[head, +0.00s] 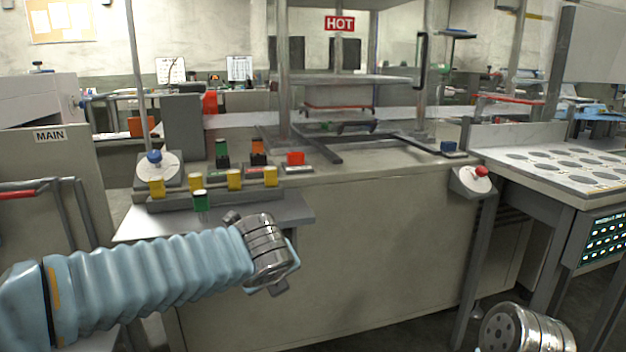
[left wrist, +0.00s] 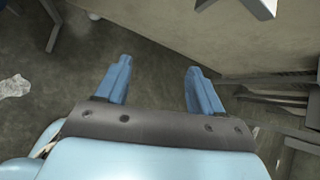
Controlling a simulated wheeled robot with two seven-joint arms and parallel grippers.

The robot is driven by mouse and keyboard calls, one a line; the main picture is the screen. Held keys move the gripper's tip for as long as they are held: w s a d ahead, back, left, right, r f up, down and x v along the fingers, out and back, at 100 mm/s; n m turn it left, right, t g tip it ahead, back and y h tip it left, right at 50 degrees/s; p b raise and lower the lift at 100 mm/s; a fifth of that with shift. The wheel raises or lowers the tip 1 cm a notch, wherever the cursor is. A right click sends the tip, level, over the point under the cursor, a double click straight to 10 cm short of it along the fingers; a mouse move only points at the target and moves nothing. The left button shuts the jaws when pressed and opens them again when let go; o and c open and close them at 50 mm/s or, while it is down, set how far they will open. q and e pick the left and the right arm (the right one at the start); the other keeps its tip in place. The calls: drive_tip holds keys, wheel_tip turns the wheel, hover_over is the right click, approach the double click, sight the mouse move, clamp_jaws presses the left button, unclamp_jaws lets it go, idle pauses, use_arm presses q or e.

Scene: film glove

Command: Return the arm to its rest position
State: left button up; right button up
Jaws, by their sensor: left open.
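My left arm (head: 150,275) reaches in from the left in the head view, in front of the bench. It ends in a metal wrist (head: 265,250) below the bench's front ledge; the fingers are mostly hidden there. In the left wrist view my left gripper (left wrist: 158,82) is open, with two blue fingers apart and nothing between them. The grey floor lies below. A metal wrist joint (head: 525,330) of my right arm shows at the bottom right of the head view. My right gripper is out of frame.
A press frame (head: 350,85) under a HOT sign stands behind. A perforated table (head: 560,165) stands right, a MAIN cabinet (head: 60,190) left.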

use_arm(q)
drive_tip(key=s+d+f+n+g+h, duration=0.15)
drive_tip(key=f+n, duration=0.25)
drive_tip(key=f, duration=0.6)
drive_tip(key=s+f+n+g+h, duration=0.1)
drive_tip(key=s+f+n+g, duration=0.15)
drive_tip(key=f, duration=0.65)
drive_tip(key=s+f+n+g+h, duration=0.15)
drive_tip(key=f+n, duration=0.25)
drive_tip(key=f, duration=0.6)
drive_tip(key=s+a+f+n+g, duration=0.1)
drive_tip(key=s+a+f+n, duration=0.1)
drive_tip(key=s+f+n, duration=0.6)
drive_tip(key=s+a+f+n+g, duration=0.1)
drive_tip(key=s+a+f+n, duration=0.2)
drive_tip(key=s+f+n, duration=0.5)
wheel_tip(320, 180, down, 3)
drive_tip(key=n, duration=0.5)
drive_tip(key=shift+s+g+h, duration=0.15)
drive_tip(key=shift+g+h, duration=0.2)
drive_tip(key=shift+h, duration=0.05)
drive_tip(key=shift+d+f, duration=0.1)
